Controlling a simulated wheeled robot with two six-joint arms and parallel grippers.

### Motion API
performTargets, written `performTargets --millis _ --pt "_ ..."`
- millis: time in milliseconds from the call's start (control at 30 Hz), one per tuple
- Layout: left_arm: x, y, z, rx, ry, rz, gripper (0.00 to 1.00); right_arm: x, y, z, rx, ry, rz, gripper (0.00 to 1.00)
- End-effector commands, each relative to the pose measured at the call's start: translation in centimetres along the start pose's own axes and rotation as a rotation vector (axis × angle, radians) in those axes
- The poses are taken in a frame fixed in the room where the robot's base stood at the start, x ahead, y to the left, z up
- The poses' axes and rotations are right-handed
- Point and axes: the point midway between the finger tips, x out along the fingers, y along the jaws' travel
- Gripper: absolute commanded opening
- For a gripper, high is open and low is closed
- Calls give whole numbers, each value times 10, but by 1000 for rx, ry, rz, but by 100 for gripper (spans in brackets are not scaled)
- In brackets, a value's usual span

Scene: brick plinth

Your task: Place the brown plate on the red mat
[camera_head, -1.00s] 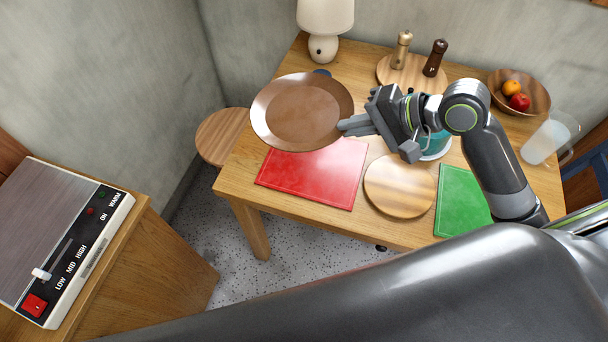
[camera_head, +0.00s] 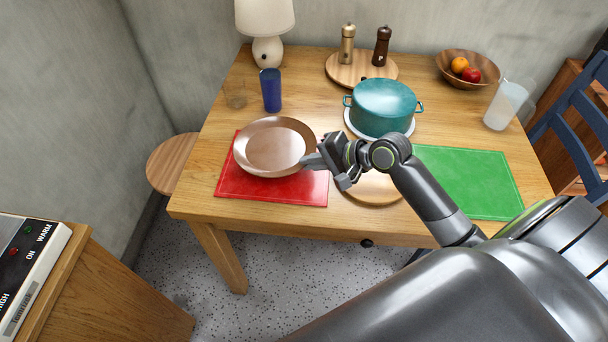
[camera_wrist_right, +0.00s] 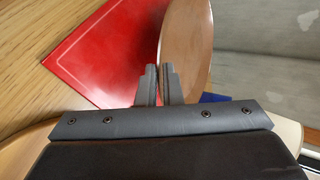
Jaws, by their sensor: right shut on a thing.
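The brown plate (camera_head: 273,147) is over the back part of the red mat (camera_head: 272,189) in the head view. My right gripper (camera_head: 308,161) is shut on the plate's right rim. In the right wrist view the fingers (camera_wrist_right: 160,85) pinch the rim of the plate (camera_wrist_right: 185,45), with the red mat (camera_wrist_right: 110,50) beside and beneath it. The plate looks close above the mat, but I cannot tell whether it touches. Part of the mat is hidden by the plate. My left gripper is not in view.
A blue cup (camera_head: 270,90) stands behind the plate, with a lamp (camera_head: 267,30) farther back. A round wooden board (camera_head: 370,188) lies under my right arm. A green mat (camera_head: 470,182) lies to the right.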

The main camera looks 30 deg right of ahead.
Motion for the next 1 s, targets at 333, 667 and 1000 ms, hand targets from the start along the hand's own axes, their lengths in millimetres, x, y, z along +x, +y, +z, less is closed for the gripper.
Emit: performTargets --millis 333,667,1000 --pt "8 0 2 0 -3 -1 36 24 33 -2 1 0 -4 0" --pt "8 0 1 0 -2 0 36 29 42 -3 -4 1 -4 0" --pt "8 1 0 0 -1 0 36 29 43 -4 -2 0 0 15"
